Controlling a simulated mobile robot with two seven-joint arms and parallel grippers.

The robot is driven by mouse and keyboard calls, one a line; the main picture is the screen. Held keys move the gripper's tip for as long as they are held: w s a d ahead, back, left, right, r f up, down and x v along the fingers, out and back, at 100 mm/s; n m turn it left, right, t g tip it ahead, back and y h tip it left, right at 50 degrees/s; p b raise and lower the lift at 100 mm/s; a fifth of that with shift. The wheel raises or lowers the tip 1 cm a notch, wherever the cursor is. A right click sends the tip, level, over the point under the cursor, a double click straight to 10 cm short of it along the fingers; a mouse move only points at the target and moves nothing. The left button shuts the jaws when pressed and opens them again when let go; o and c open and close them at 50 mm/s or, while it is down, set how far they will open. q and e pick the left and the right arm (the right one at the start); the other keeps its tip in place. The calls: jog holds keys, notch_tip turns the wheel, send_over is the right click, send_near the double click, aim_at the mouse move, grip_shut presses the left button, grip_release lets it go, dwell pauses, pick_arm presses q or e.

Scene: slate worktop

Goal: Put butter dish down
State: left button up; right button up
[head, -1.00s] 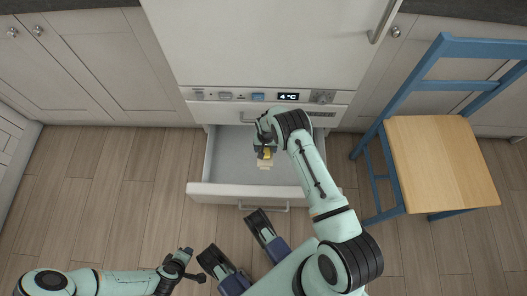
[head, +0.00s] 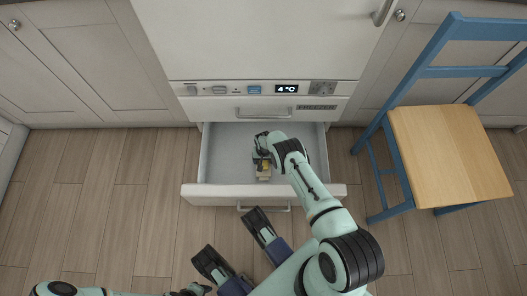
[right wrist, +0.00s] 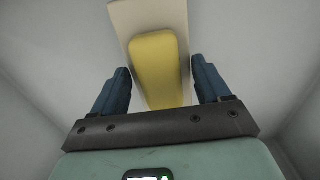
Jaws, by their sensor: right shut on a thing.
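The butter dish (head: 264,178) is a small cream dish with a yellow block on it. It is inside the open freezer drawer (head: 227,160), near the front middle. My right gripper (head: 262,163) reaches down into the drawer and is shut on the dish. In the right wrist view the yellow block of the butter dish (right wrist: 158,70) lies between the two blue fingers, with the cream base beyond. I cannot tell whether the dish touches the drawer floor. My left gripper (head: 198,290) is at the bottom edge, partly cut off, and its jaws are unclear.
The drawer's front panel (head: 220,195) and side walls surround my right gripper. The drawer floor to the left of the dish is bare. The fridge front (head: 250,40) rises behind. A blue chair with a wooden seat (head: 450,155) stands to the right.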

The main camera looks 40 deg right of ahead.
jog(key=shift+f, duration=0.25)
pick_arm(q)
jog(key=shift+s+f, duration=0.1)
jog(key=shift+s, duration=0.25)
pick_arm(e)
jog(key=shift+f, duration=0.5)
jog(key=o, duration=1.3)
jog(key=shift+f, duration=0.1)
